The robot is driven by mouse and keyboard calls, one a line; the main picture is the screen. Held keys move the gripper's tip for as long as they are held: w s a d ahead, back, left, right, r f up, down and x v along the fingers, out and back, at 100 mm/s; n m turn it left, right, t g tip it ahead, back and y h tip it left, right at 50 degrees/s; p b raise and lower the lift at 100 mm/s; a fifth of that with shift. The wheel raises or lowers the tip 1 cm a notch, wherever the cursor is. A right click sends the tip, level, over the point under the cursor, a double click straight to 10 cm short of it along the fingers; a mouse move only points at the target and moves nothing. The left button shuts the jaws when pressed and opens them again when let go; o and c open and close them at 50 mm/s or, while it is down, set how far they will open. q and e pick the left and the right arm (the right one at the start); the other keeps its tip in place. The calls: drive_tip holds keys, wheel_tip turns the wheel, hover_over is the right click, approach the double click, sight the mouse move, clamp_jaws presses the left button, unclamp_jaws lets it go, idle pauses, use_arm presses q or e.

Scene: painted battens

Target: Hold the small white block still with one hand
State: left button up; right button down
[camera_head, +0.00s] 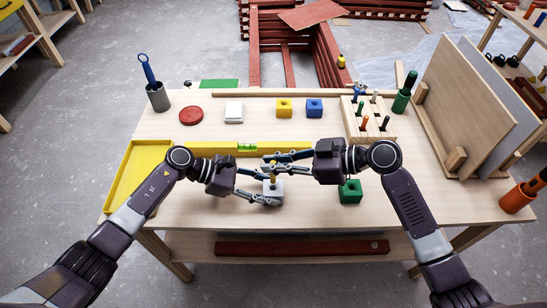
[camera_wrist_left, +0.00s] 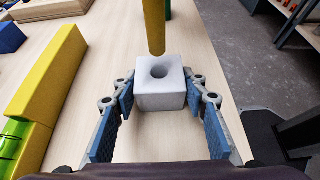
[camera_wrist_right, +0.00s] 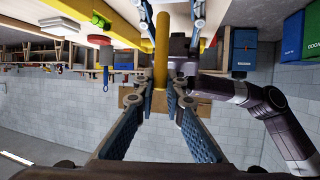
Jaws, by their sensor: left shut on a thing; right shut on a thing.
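The small white block (camera_head: 276,194) sits on the workbench, with a round hole in its top, also clear in the left wrist view (camera_wrist_left: 160,97). My left gripper (camera_head: 270,192) is shut on it, one finger on each side (camera_wrist_left: 160,92). My right gripper (camera_head: 275,165) is shut on a yellow rod (camera_wrist_right: 161,50). In the left wrist view the rod (camera_wrist_left: 154,25) hangs upright, its lower end just above the block's hole and apart from it. The hole looks empty.
A yellow spirit level (camera_head: 225,148) lies behind the block. A green block (camera_head: 350,191) stands to its right; yellow (camera_head: 284,107) and blue (camera_head: 314,108) holed blocks stand further back. A wooden rack (camera_head: 369,120) holds several pegs. A yellow tray (camera_head: 124,181) is at the left. The front edge is clear.

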sight(274, 177)
drive_tip(key=shift+f, duration=0.75)
drive_tip(key=shift+f, duration=2.25)
idle(0.7)
drive_tip(key=c, duration=1.9)
unclamp_jaws()
drive_tip(key=v, duration=1.2)
drive_tip(key=shift+r, duration=0.1)
use_arm(q)
drive_tip(key=o, duration=0.9)
